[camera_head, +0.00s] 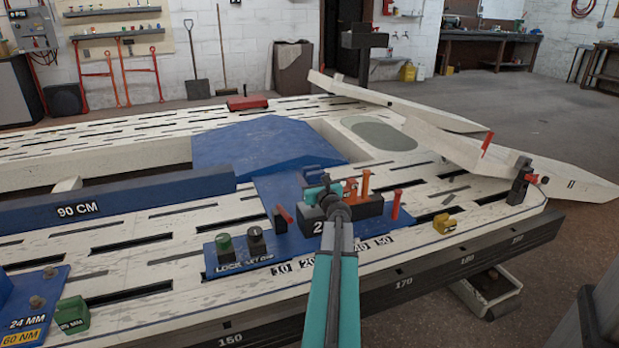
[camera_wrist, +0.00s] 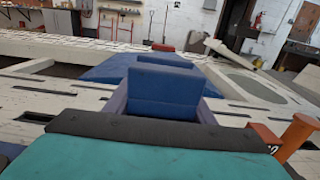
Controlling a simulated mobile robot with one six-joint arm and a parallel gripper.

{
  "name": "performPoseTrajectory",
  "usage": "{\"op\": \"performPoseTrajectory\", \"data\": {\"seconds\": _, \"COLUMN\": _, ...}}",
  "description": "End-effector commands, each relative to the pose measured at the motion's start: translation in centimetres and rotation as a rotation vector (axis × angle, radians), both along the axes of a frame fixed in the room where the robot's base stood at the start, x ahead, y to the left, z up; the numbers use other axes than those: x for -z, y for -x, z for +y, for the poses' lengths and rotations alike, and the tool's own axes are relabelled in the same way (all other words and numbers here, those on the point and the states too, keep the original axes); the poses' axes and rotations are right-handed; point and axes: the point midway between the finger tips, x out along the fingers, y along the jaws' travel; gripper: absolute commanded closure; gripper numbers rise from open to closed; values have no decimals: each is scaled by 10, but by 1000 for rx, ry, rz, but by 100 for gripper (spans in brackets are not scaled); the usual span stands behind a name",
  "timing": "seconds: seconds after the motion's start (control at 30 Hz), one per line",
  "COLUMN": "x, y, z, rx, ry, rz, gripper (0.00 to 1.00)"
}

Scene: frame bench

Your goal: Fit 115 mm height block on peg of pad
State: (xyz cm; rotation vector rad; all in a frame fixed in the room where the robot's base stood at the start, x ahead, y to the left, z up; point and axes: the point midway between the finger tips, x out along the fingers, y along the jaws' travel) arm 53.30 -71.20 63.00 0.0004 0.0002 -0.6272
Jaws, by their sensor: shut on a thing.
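My gripper (camera_head: 322,190) is at the end of my teal arm, in the middle of the head view, just over the dark rack with orange posts. It appears shut on a blue block (camera_wrist: 165,95), which shows ahead of the teal and dark grey gripper body in the wrist view. In the head view the block (camera_head: 313,175) is a small blue shape just beyond the gripper. No 115 mm marking is readable on it. The gripper's fingertips are mostly hidden by its own body. I cannot tell which surface is the pad, and no bare peg is visible.
The dark rack (camera_head: 367,206) holds several orange posts (camera_head: 365,184). A blue beam (camera_head: 150,198) marked 90 CM lies left on the slotted white bench. A yellow piece (camera_head: 444,223) sits right.

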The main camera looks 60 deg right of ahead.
Motion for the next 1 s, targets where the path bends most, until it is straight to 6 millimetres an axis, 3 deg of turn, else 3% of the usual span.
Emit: {"op": "performPoseTrajectory", "data": {"seconds": 1.0, "x": 6, "y": -2, "z": 1, "rx": -2, "ry": 0, "rz": -2, "gripper": 100}}
